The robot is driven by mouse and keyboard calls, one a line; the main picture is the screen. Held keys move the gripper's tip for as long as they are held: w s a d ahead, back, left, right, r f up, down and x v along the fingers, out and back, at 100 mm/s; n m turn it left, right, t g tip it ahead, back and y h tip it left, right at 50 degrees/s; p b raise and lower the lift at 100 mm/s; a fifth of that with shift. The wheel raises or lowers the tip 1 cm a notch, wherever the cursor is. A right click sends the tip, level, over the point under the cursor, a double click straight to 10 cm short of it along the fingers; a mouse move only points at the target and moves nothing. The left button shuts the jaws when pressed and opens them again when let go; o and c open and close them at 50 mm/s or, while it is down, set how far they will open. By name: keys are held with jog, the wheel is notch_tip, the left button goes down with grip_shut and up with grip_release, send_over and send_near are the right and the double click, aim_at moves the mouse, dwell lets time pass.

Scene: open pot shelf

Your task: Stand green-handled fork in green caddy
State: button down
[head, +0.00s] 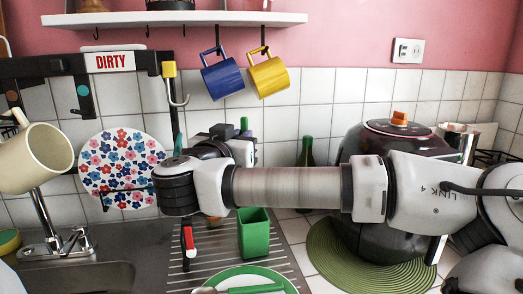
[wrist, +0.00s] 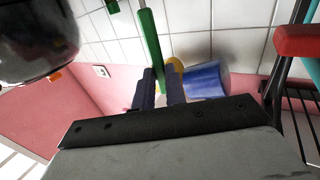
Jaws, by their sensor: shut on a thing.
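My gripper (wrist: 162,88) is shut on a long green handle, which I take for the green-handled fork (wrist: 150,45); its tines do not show. In the head view, my gripper (head: 228,133) is partly hidden behind my arm, with a short green piece of the fork (head: 244,123) showing above it. The green caddy (head: 254,234) stands upright on the ribbed drainboard, below my arm. My arm hides part of the space above it, and its inside is hard to see. The fork is apart from the caddy, held higher.
A green-rimmed plate (head: 285,278) with another green-handled utensil (head: 257,289) lies in front of the caddy. A red-handled item (head: 188,238) is left of it. A dark pot (head: 375,225) on a green mat stands right. Blue (head: 221,78) and yellow (head: 268,77) mugs hang above.

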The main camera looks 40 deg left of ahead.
jog(key=shift+s+r+p, duration=0.1)
jog(key=shift+r+p, duration=0.1)
jog(key=shift+p, duration=0.4)
jog(key=shift+p, duration=0.7)
notch_tip(320, 180, down, 11)
jog(key=b, duration=1)
jog(key=shift+f+b, duration=0.15)
jog(key=shift+b, duration=0.15)
jog(key=shift+f+b, duration=0.35)
jog(key=shift+b, duration=0.2)
jog(key=shift+f+b, duration=0.4)
jog(key=shift+b, duration=0.2)
